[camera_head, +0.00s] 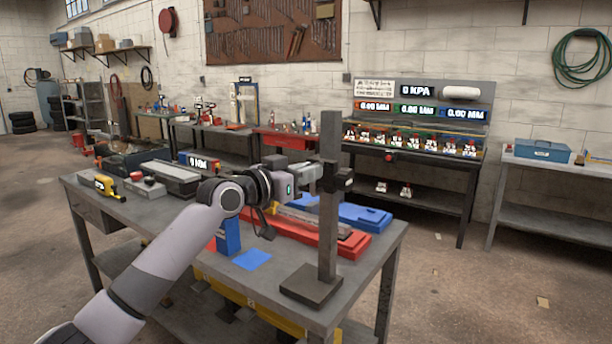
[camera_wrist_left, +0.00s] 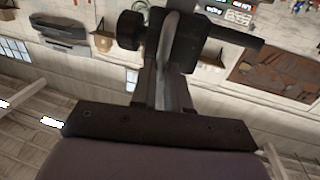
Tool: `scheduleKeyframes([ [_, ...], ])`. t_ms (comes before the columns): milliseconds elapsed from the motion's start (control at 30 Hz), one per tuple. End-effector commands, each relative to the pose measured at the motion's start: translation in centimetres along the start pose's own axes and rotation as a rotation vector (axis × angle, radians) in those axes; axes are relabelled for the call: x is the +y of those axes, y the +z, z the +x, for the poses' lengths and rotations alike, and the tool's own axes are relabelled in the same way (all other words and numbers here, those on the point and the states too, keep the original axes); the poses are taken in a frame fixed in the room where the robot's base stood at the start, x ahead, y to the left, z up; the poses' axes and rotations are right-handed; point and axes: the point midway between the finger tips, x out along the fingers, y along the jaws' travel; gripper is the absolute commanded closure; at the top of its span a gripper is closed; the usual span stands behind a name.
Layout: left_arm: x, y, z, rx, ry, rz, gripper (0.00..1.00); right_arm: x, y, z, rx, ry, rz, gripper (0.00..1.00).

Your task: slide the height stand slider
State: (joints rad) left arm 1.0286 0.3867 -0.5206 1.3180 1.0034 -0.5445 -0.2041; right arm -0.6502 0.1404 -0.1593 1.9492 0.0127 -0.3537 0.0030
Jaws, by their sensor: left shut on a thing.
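The height stand (camera_head: 329,228) is a dark grey upright post on a square base plate (camera_head: 311,286) at the bench's front right corner. Its slider (camera_head: 339,179) is a dark block around the upper part of the post, with some post showing above it. My left gripper (camera_head: 316,174) reaches in from the left and is shut on the slider's left side. In the left wrist view the slider (camera_wrist_left: 184,42), with a round knob and a bar sticking out, sits at the fingertips of the gripper (camera_wrist_left: 163,75). The fingers partly hide it. My right gripper is not in view.
The bench (camera_head: 375,262) also holds a red tray (camera_head: 352,245), a blue tray (camera_head: 366,215), a blue block (camera_head: 229,236), a grey block (camera_head: 170,178) and a yellow tape measure (camera_head: 105,185). The red tray lies close behind the post. Air above the post is clear.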

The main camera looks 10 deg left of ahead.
Motion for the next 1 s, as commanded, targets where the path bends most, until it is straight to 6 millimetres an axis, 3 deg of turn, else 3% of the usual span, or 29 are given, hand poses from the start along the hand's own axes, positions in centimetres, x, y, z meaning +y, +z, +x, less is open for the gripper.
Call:
scheduleKeyframes([
  [233,0.3,-0.6,0.0,0.014,0.004,0.004,1.0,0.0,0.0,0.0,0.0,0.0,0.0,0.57],
  [300,0.3,-0.5,0.0,0.013,0.004,0.003,0.69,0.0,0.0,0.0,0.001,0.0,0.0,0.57],
  [333,0.2,-0.5,0.0,0.012,0.004,0.003,0.62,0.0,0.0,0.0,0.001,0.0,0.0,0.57],
  [733,0.0,-0.1,-0.4,0.004,0.001,0.001,0.62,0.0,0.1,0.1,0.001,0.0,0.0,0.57],
  [1000,0.0,0.1,-3.3,0.004,0.001,0.003,0.62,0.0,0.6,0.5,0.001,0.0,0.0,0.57],
])
